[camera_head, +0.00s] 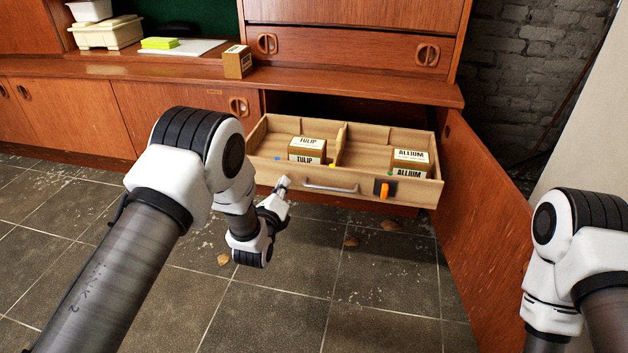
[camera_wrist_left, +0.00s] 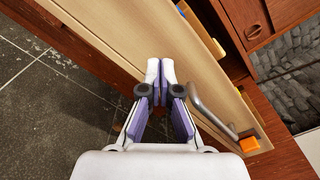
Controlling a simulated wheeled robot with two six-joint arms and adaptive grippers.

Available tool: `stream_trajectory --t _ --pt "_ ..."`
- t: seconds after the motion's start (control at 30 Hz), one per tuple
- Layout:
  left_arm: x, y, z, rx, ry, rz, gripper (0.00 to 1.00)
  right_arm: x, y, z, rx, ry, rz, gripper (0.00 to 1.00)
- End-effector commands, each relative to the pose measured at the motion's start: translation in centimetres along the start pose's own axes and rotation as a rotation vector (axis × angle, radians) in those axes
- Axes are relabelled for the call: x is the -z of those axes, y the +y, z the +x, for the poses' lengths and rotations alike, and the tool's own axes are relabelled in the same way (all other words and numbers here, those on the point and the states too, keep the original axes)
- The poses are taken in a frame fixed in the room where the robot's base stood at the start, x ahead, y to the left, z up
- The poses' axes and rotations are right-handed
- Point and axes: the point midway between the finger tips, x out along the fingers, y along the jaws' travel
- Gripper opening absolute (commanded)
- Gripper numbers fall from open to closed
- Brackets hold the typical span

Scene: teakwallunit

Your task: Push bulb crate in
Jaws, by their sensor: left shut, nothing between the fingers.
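The bulb crate (camera_head: 270,174) is a light wooden pull-out crate. It sticks out of the teak wall unit below the counter. Inside, a Tulip box (camera_head: 307,150) stands in the left compartment and an Allium box (camera_head: 410,162) in the right one. A metal bar handle (camera_head: 330,187) and an orange tab (camera_head: 385,190) are on its front. My left gripper (camera_head: 284,184) is shut and empty at the crate front, left of the handle. In the left wrist view its fingertips (camera_wrist_left: 160,66) are close together over the front panel (camera_wrist_left: 125,45); I cannot tell whether they touch it. My right gripper is out of view.
An open cabinet door (camera_head: 485,190) stands to the right of the crate. Several brown bulb-like bits lie on the tiled floor (camera_head: 390,270) below. A small brown box (camera_head: 237,62) and a yellow pad (camera_head: 159,43) are on the counter.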

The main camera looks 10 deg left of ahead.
Motion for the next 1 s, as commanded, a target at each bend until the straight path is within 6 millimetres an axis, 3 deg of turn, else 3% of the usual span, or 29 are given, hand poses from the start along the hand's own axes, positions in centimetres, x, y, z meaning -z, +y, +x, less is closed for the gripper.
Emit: stream_trajectory --t 0.5,1.0 --pt "0.2 0.2 5.7 0.001 -0.001 0.000 0.00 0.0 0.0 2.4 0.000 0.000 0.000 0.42" --pt "0.1 0.2 7.0 0.001 -0.001 0.000 0.00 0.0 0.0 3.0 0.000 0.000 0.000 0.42"
